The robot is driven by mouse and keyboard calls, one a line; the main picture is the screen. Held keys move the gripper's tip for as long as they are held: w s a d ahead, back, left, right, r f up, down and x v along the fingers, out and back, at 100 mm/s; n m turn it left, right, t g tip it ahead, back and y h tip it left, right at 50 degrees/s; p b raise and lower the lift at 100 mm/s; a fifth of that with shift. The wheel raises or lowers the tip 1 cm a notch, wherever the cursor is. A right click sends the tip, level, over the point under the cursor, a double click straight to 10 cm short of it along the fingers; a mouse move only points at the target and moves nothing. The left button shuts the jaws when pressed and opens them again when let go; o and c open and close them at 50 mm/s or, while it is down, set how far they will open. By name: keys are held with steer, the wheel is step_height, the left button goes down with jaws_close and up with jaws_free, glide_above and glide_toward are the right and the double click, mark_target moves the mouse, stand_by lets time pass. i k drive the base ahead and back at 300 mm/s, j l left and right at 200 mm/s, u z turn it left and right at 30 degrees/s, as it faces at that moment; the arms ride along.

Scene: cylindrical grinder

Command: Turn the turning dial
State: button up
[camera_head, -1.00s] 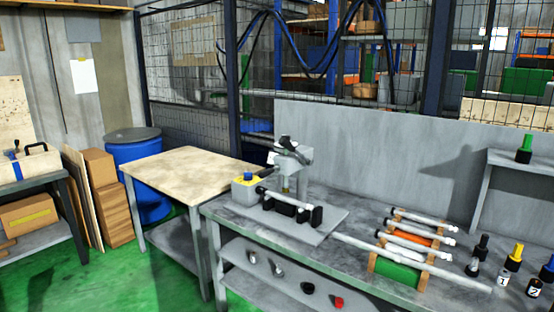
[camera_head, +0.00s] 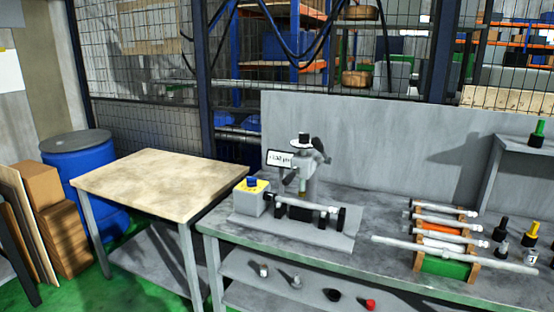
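A small cylindrical grinder (camera_head: 303,175) stands on the grey workbench. Its upright head carries a dark knob or wheel on top (camera_head: 304,139) and a dark handle at the right (camera_head: 320,145). A white display with small unreadable text (camera_head: 279,158) is on its left. A light box (camera_head: 248,202) with a yellow top and blue knob (camera_head: 252,182) sits at its left. A pale rod (camera_head: 305,204) lies across black supports in front. I cannot tell which of the knobs is the turning dial. My gripper is not in view.
A wooden-topped table (camera_head: 160,182) stands left of the workbench (camera_head: 375,258). A rack of rods (camera_head: 428,262) and several bottles (camera_head: 502,230) stand right. Green floor shows at lower left.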

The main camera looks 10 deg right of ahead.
mark_target(251, 181)
steer(key=i+j+u, duration=0.3)
steer(key=i, duration=0.15)
steer(key=i+u, duration=0.3)
steer(key=i, duration=0.2)
steer(key=i+u, duration=0.35)
steer(key=i, duration=0.15)
steer(key=i+l+u, duration=0.1)
steer(key=i+u, duration=0.2)
steer(key=i, duration=0.2)
steer(key=i+l+u, duration=0.3)
steer(key=i, duration=0.15)
steer(key=i+l+u, duration=0.3)
steer(key=i, duration=0.15)
